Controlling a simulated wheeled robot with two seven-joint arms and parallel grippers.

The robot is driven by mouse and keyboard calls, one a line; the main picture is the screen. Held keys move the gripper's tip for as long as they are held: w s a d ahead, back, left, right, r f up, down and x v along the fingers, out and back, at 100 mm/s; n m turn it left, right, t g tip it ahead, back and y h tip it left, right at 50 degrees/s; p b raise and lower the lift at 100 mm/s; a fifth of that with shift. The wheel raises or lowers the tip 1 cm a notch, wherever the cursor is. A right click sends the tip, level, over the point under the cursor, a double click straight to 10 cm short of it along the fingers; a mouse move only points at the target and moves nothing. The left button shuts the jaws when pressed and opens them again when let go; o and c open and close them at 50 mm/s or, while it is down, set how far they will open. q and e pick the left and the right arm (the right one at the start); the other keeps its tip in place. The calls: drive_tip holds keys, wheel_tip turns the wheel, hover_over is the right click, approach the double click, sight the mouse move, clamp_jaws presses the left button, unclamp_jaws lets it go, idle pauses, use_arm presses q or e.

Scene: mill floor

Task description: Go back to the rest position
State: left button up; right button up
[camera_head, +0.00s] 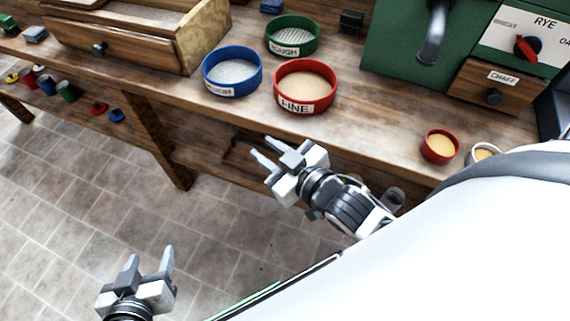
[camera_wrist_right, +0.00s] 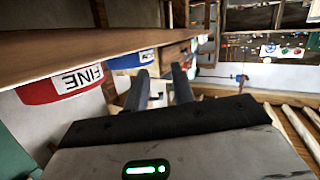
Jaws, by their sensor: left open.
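My left gripper (camera_head: 150,256) is at the lower left of the head view, over the tiled floor and well away from the bench. It is open and empty. My right gripper (camera_head: 262,149) is in front of the bench's near edge, close to the red FINE sieve (camera_head: 305,86). Its fingers point toward the upper left. In the right wrist view its two fingers (camera_wrist_right: 160,70) stand apart with nothing held between them.
The wooden bench (camera_head: 385,130) carries a blue sieve (camera_head: 232,72), a green ROUGH sieve (camera_head: 292,36), a wooden box (camera_head: 205,35) and a green mill (camera_head: 398,45). A red cup (camera_head: 440,146) of meal stands at the right. The floor (camera_head: 215,235) at the lower left is clear.

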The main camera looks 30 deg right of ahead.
drive_tip(key=s+f+m+g, duration=0.2)
drive_tip(key=s+f+g, duration=0.2)
drive_tip(key=s+f, duration=0.3)
drive_tip(key=shift+a+h, duration=0.2)
drive_tip(key=shift+h, duration=0.2)
